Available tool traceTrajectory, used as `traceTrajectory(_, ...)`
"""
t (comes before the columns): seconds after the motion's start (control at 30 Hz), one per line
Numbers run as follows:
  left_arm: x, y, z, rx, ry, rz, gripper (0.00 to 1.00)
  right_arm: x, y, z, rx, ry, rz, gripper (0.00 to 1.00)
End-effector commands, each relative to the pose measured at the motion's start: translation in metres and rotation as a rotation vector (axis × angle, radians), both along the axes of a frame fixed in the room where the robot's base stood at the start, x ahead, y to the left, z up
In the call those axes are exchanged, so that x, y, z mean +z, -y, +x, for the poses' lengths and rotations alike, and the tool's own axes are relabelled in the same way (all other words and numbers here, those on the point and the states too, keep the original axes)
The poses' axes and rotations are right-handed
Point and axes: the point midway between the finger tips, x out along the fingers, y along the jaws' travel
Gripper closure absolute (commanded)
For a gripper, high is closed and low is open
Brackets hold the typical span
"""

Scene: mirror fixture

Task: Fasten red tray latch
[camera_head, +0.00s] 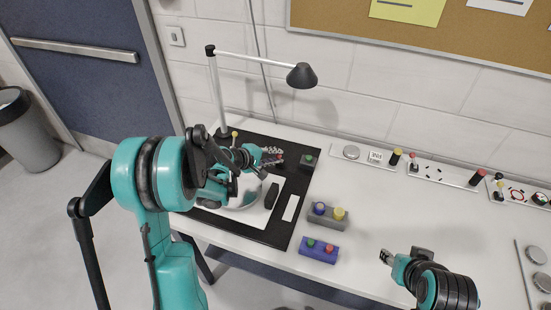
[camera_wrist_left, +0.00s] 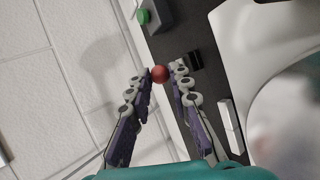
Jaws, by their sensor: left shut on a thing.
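The red ball knob of the tray latch (camera_wrist_left: 160,74) sits between the fingertips of my left gripper (camera_wrist_left: 162,78) in the left wrist view. One finger is on each side of it and the gripper is shut on it. In the head view, the left gripper (camera_head: 263,163) reaches over the black mat (camera_head: 272,237) towards its back edge, by the red knob. A white tray with a round mirror (camera_wrist_left: 297,120) lies beside the gripper; my arm hides part of it in the head view. My right gripper (camera_head: 388,258) hangs at the front right, away from the latch; its fingers are too small to judge.
A green button box (camera_head: 309,161) stands at the mat's back right corner. A lamp (camera_head: 303,76) arches above. A grey box with blue and yellow knobs (camera_head: 328,214) and a blue box with green and red buttons (camera_head: 319,250) stand right of the mat.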

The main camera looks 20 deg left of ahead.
Motion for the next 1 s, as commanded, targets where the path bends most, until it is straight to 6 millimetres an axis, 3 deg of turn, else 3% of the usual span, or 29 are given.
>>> traceTrajectory(0.2, -0.005, 0.000, -0.005, -0.001, 0.073, -0.002, 1.00, -0.015, 0.000, 0.000, 0.000, 0.000, 0.000, 0.57)
traceTrajectory(0.77, -0.005, 0.000, -0.006, -0.002, 0.098, -0.002, 1.00, -0.017, 0.000, 0.000, 0.000, 0.000, 0.000, 0.57)
traceTrajectory(0.8, -0.005, 0.000, -0.006, -0.003, 0.098, -0.002, 0.70, -0.017, 0.000, 0.000, 0.000, 0.000, 0.000, 0.57)
traceTrajectory(0.83, -0.005, 0.000, -0.007, -0.003, 0.098, -0.002, 0.62, -0.017, 0.000, 0.000, 0.000, 0.000, 0.000, 0.57)
traceTrajectory(1.0, -0.005, 0.000, -0.006, -0.001, 0.098, -0.003, 0.59, -0.017, 0.000, 0.000, 0.000, 0.000, 0.000, 0.57)
